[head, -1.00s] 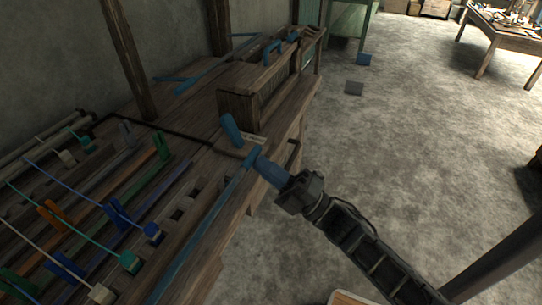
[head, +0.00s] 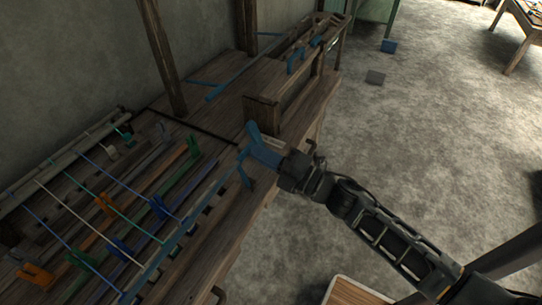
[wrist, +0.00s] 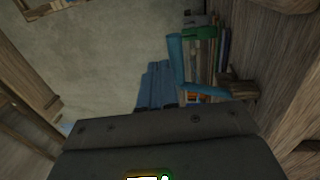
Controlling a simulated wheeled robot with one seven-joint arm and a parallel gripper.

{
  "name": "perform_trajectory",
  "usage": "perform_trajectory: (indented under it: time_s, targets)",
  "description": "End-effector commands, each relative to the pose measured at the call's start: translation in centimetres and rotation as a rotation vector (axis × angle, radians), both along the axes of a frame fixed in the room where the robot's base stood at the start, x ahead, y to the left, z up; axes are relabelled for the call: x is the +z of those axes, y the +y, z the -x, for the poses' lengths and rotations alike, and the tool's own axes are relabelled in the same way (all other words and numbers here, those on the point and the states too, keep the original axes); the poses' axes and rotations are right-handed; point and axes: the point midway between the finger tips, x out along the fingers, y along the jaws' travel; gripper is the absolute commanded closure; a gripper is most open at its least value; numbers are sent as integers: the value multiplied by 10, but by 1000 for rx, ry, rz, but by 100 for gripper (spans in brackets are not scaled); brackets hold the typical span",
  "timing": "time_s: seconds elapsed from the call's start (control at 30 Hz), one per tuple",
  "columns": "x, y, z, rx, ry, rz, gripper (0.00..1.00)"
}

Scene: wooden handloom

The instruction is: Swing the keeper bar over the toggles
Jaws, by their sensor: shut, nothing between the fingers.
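The keeper bar (head: 206,198) is a long blue bar running diagonally along the loom's near side in the head view. It lies across the near ends of several coloured cords, where the toggles are; it mostly hides the toggles. My gripper (head: 260,153) has blue fingers, shut and empty, beside the bar's far end; contact cannot be told. The fingers also show in the wrist view (wrist: 156,86), left of blue parts (wrist: 177,62).
Clothespin-like clips (head: 105,205) in several colours stand among the cords. A wooden box (head: 263,115) with blue handles stands beyond my gripper. A wooden post (head: 163,60) rises at the back. Open floor (head: 400,150) lies to the right.

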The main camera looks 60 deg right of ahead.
Motion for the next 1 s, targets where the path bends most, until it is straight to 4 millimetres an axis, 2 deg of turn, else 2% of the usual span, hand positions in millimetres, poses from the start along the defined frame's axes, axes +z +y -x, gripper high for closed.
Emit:
perform_trajectory:
  time_s: [0.4,1.0]
  targets:
    - [2,1,-26,1,-2,0,100]
    - [1,1,-34,0,-1,-1,100]
